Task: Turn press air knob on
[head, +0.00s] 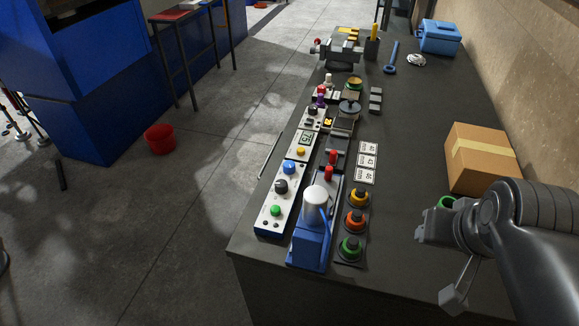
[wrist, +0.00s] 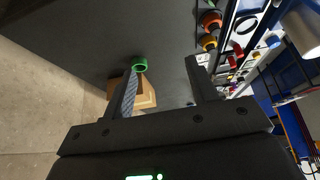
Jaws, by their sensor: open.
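A white control panel (head: 267,213) lies along the left edge of the bench in the head view. It carries a blue knob (head: 289,168), a black knob (head: 280,186) and a green knob (head: 275,210). I cannot read labels, so I cannot tell which is the press air knob. A blue press (head: 309,247) with a white cylinder on top (head: 315,198) stands just right of the panel. My gripper (head: 424,228) is over the right side of the bench, well away from the panel. In the wrist view my gripper (wrist: 162,68) has its fingers apart, with nothing held.
A green ring (wrist: 139,64) shows near one fingertip; a cardboard box (head: 482,160) stands behind my gripper. Yellow, orange and green round pieces (head: 350,249) stand between press and gripper. A vise (head: 337,53) and blue cooler (head: 440,37) are farther back.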

